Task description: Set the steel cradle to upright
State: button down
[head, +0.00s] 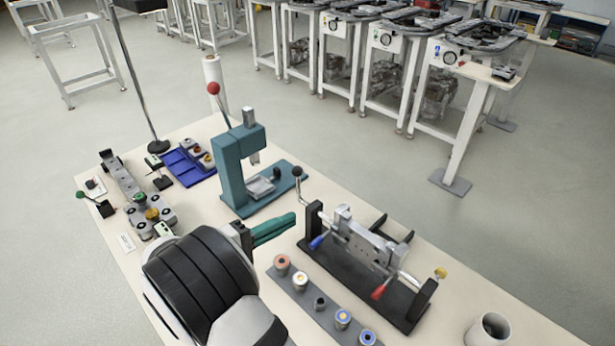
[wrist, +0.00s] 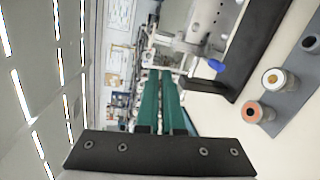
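The steel cradle (head: 362,246) hangs between two black end posts on a dark base (head: 340,278), right of centre in the head view. A crank with a black knob (head: 297,172) is at its left end. A blue handle (head: 317,242), a red handle (head: 379,292) and a yellow knob (head: 440,272) are also on the fixture. I cannot tell the cradle's exact tilt. My gripper (head: 292,220) has green fingers close together with nothing between them, left of the crank and apart from it. The wrist view shows the fingers (wrist: 161,75) and part of the steel fixture (wrist: 195,38).
A grey strip (head: 318,305) with several cylindrical parts lies in front of the fixture. A teal press (head: 232,165) with a red-knobbed lever stands behind my gripper. A blue tray (head: 187,163) is at back left. A white cup (head: 488,331) stands at front right.

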aim_at(297, 172)
jog(key=w+a+f+n+t+y, duration=0.1)
jog(key=w+a+f+t+y, duration=0.1)
jog(key=a+t, duration=0.45)
jog(key=shift+g, duration=0.95)
jog(key=x, duration=0.8)
jog(key=a+x, duration=0.1)
jog(key=x, duration=0.3)
jog(key=shift+w+d+r, duration=0.2)
jog(key=shift+w+d, duration=0.05)
jog(key=shift+w, duration=0.35)
jog(key=shift+w+d, duration=0.1)
jog(key=shift+w+d+r+g+y, duration=0.3)
jog(key=shift+w+d+g+y, duration=0.2)
jog(key=shift+g+y, duration=0.1)
jog(key=shift+w+d+r+g+y, duration=0.25)
jog(key=shift+w+d+g+y, duration=0.25)
jog(key=shift+g, duration=0.1)
jog(key=shift+w+d+r+m+g+y, duration=0.1)
jog(key=shift+w+d+m+g+y, duration=0.2)
jog(key=shift+w+d+g+y, duration=0.55)
jog(key=w+d+f+g+y, duration=0.4)
jog(key=w+d+f+g, duration=0.1)
jog(key=w+d+f, duration=0.1)
jog(key=shift+w+d+f+m, duration=0.25)
jog(key=shift+w+d+m, duration=0.05)
jog(key=shift+d+m, duration=0.1)
